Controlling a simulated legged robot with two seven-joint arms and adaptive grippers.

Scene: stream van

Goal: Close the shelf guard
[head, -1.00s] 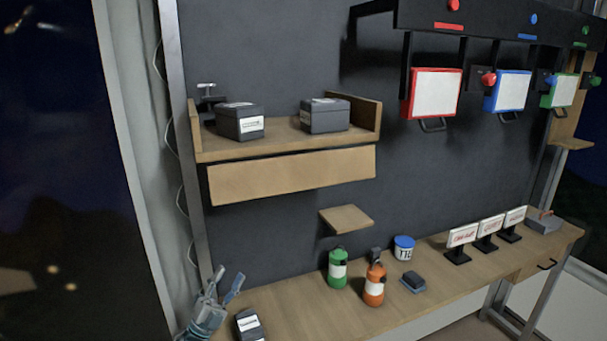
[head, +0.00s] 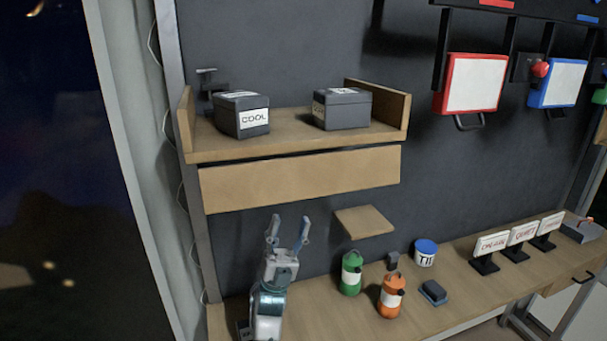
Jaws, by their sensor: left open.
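The shelf guard (head: 303,178) is a flat wooden board hanging down along the front edge of the wooden shelf (head: 290,142), in the folded-down position. Two dark boxes with white labels stand on the shelf: one box (head: 241,114) at the left, reading COOL, and another box (head: 342,108) at the right. My left gripper (head: 287,226) is open and empty, fingers pointing up, below the guard and apart from it in the picture. My right gripper is not in view.
A small wooden ledge (head: 364,221) sticks out right of my left gripper. Below, a green bottle (head: 351,273), an orange bottle (head: 391,295), a blue-lidded tub (head: 425,252) and small signs (head: 491,243) stand on the bench (head: 450,280). A lever (head: 207,78) is behind the shelf's left end.

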